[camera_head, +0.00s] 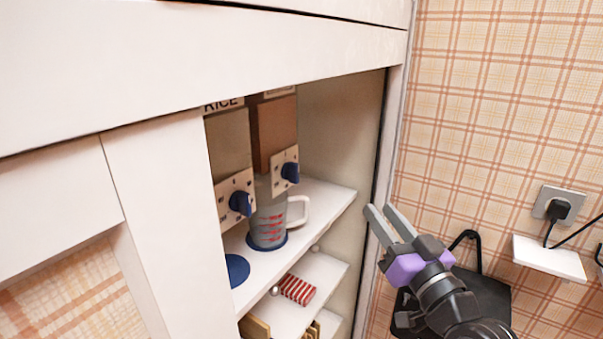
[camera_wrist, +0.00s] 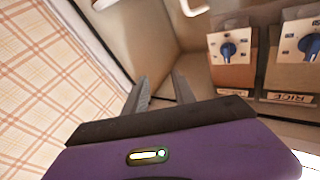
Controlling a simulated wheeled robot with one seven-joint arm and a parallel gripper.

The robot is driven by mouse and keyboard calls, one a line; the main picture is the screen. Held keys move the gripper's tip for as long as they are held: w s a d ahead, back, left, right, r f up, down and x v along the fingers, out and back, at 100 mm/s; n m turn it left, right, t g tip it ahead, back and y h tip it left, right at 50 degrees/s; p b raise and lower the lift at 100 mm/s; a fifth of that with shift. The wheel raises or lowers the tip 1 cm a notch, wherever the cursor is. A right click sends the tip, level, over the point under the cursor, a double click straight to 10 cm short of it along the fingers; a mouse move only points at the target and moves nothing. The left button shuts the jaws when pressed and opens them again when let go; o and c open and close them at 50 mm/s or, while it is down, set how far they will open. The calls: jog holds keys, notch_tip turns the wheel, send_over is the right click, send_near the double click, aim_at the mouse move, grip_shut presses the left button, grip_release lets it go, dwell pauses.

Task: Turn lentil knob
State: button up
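Two dispensers with blue knobs stand inside the cupboard. The left one in the head view is labelled RICE, with its knob (camera_head: 240,203) on a pale dial plate. The right one has a brown body (camera_head: 276,132), a mostly cut-off label and a blue knob (camera_head: 290,172). In the wrist view the picture is turned over: the RICE knob (camera_wrist: 309,45) is at right and the other knob (camera_wrist: 228,50) is left of it. My gripper (camera_head: 382,209) is open and empty, right of the dispensers by the cupboard's right edge. Its fingers also show in the wrist view (camera_wrist: 159,88).
A measuring cup (camera_head: 267,227) with red marks and a white handle stands on a blue disc under the right dispenser. Another blue disc (camera_head: 237,270) is at left. The cupboard's side edge (camera_head: 389,140) stands close to my fingers. A lower shelf holds a red-striped item (camera_head: 297,290).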

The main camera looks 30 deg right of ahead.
jog(key=w+a+r+n+g+y, duration=0.1)
jog(key=w+a+r+n+y, duration=0.1)
jog(key=w+r+n+y, duration=0.3)
jog(key=a+r+n+y, duration=0.1)
jog(key=r+y, duration=0.2)
jog(key=r, duration=0.3)
jog(key=n+g+y, duration=0.3)
jog(key=n+g, duration=0.1)
send_near(298, 173)
jog(key=w, duration=0.2)
jog(key=x, duration=0.3)
jog(key=p+x, duration=0.1)
jog(key=x, duration=0.3)
jog(key=shift+a, duration=0.55)
jog(key=shift+c, duration=0.4)
grip_shut()
